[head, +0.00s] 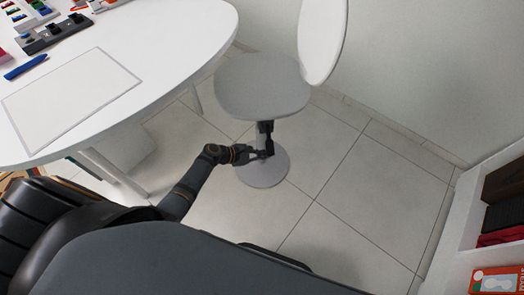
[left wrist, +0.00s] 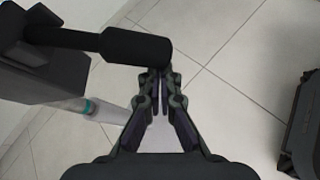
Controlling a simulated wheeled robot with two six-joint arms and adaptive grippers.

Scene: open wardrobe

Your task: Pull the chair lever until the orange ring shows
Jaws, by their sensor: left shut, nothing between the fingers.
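The chair has a grey seat (head: 262,88), a pale backrest (head: 322,40) and a round floor base (head: 262,172). In the left wrist view, its black lever (left wrist: 135,45) sticks out to the right from a dark block (left wrist: 45,75) under the seat. A pale column with a teal band (left wrist: 89,106) shows below that block. My left gripper (head: 257,154) is low beside the chair column in the head view. In the left wrist view its fingertips (left wrist: 161,78) are together and empty, just below the lever's end; I cannot tell whether they touch it. My right gripper is not visible.
A white shelf (head: 462,225) with boxes is at right. Tiled floor is free between chair and shelf; a wall is behind the chair.

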